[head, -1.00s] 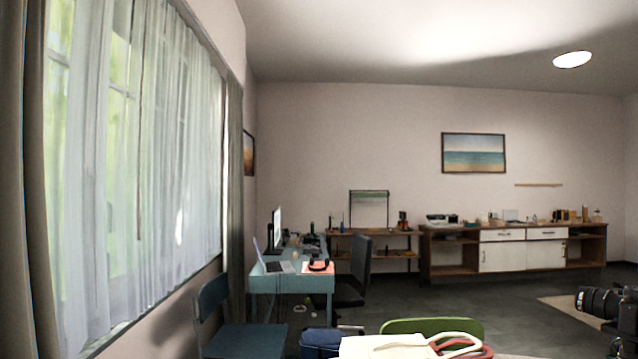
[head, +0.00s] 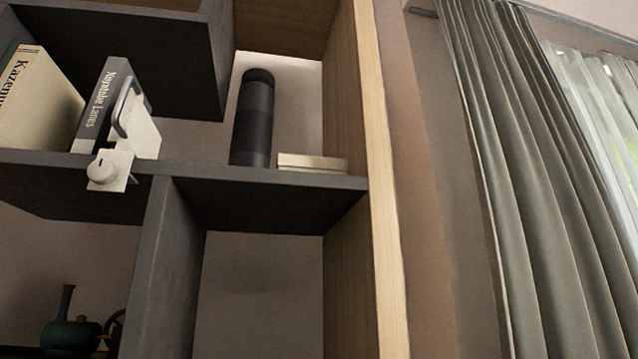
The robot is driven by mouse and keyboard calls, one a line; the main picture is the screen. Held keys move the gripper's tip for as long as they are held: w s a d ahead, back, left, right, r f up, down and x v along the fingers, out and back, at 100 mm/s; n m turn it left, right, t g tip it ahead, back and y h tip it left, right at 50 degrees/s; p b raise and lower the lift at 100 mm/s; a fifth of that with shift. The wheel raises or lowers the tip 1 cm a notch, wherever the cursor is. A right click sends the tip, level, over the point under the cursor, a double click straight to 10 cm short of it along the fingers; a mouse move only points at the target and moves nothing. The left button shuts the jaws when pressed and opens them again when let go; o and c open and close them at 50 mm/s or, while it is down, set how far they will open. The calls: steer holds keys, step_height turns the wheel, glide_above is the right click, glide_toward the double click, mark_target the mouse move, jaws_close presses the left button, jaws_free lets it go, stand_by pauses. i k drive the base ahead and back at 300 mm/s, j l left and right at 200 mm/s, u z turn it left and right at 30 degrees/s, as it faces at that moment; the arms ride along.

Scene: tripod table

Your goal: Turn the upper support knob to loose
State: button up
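A white bracket (head: 141,122) stands on the dark shelf against a grey book, in the left part of the head view. A grey curved handle or loop shows on it. A small white plate with a round white knob (head: 101,171) sits at the shelf's front edge below it. I cannot tell whether this is the upper support knob, or whether it is tight or loose. My gripper is not in view.
The dark shelf (head: 265,186) also holds a cream book (head: 35,105), the grey book (head: 103,103), a dark cylinder (head: 254,118) and a flat pale box (head: 312,162). A green vase (head: 68,330) stands lower left. Grey curtains (head: 530,170) hang at the right.

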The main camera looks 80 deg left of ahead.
mark_target(101, 171)
steer(key=k+u, duration=0.1)
steer(key=u, duration=2.95)
